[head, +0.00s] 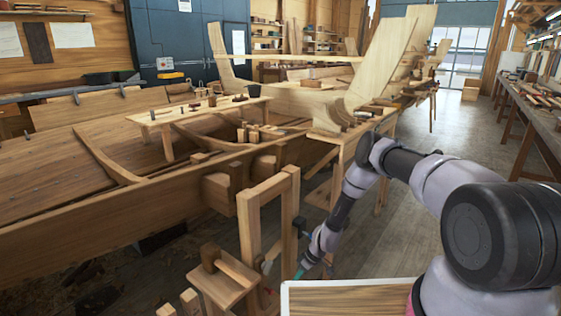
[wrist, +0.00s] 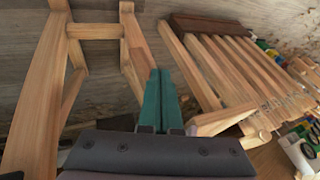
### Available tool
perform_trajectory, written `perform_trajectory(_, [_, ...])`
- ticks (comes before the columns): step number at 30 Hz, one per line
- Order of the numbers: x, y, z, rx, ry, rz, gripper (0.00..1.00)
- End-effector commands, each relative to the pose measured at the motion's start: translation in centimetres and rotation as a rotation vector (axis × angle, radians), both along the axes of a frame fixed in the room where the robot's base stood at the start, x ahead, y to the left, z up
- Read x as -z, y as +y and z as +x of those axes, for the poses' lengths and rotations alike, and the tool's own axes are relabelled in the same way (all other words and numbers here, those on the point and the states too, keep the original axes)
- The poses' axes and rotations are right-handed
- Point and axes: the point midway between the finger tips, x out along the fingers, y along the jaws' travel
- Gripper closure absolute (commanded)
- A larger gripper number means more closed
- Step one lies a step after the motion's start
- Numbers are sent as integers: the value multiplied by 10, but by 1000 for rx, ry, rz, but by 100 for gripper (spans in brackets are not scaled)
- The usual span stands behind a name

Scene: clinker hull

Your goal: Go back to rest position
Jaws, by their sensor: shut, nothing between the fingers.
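My gripper (wrist: 160,100) shows in the wrist view as two teal fingers pressed together, with nothing between them. It is in front of a wooden trestle frame (wrist: 95,32) and to the left of a row of wooden slats (wrist: 235,70). In the head view my arm reaches down and left from the right side. There the gripper (head: 299,272) is low, next to a wooden trestle (head: 247,225), and only a bit of teal shows. I cannot tell whether it touches the trestle.
The wooden hull (head: 90,240) fills the left. A small wooden stand (head: 222,285) is low beside the trestle. A white-edged wooden board (head: 345,300) lies at the bottom. A workbench (head: 535,115) lines the right. Open floor (head: 455,150) lies between. Bottles (wrist: 300,150) stand right in the wrist view.

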Motion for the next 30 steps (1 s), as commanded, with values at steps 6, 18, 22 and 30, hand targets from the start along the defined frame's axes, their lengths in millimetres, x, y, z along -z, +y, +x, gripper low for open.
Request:
perform_trajectory(6, [-28, -3, 18, 18, -5, -5, 100])
perform_trajectory(18, [-136, -15, 72, 90, -27, -21, 100])
perform_trajectory(22, [-205, -24, 95, 140, -40, -33, 100])
perform_trajectory(30, [-366, -51, 112, 284, -61, -70, 100])
